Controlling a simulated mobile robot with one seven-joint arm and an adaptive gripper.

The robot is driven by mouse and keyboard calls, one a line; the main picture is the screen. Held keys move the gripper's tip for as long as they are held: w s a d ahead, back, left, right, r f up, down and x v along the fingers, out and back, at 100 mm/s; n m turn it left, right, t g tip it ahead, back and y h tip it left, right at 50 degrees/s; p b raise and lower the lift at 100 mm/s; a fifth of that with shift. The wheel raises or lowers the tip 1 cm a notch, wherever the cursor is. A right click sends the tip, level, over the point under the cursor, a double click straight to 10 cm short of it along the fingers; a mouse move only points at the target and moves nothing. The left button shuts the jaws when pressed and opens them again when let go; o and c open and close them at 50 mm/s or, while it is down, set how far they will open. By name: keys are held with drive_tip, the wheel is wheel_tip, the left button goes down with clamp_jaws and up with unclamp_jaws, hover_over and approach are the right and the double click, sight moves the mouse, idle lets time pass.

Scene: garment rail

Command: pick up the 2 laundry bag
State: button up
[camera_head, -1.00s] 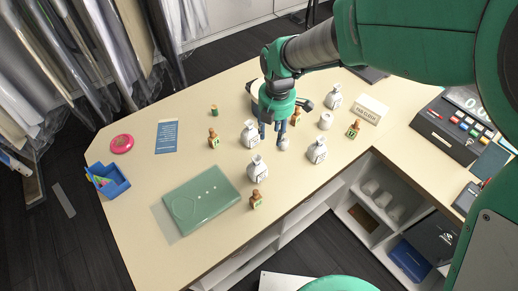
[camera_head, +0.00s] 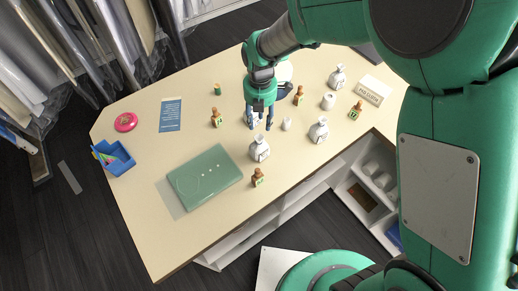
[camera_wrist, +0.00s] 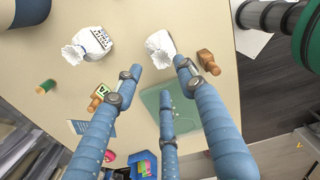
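Several white tied laundry bags stand on the cream counter (camera_head: 145,215). One bag (camera_head: 260,148) is near the middle, one (camera_head: 318,130) is to its right, and one (camera_head: 337,76) is farther back. Another bag (camera_head: 250,116) is partly hidden behind my gripper (camera_head: 261,122). I cannot read which bag bears the number 2. My gripper is open and empty, pointing down close beside the partly hidden bag. In the wrist view the blue fingers (camera_wrist: 156,75) are spread. A bag (camera_wrist: 160,46) shows beyond the gap between two fingertips, and a bag with a black-marked label (camera_wrist: 88,45) is to the left.

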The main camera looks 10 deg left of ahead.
sight(259, 138)
wheel_tip(259, 138, down, 7)
drive_tip(key=shift+f, duration=0.2)
drive_tip(key=shift+f, duration=0.1)
idle(0.4)
drive_tip(key=shift+s+a+f, duration=0.1)
drive_tip(key=shift+s+f, duration=0.05)
drive_tip(key=shift+f, duration=2.4)
clamp_jaws()
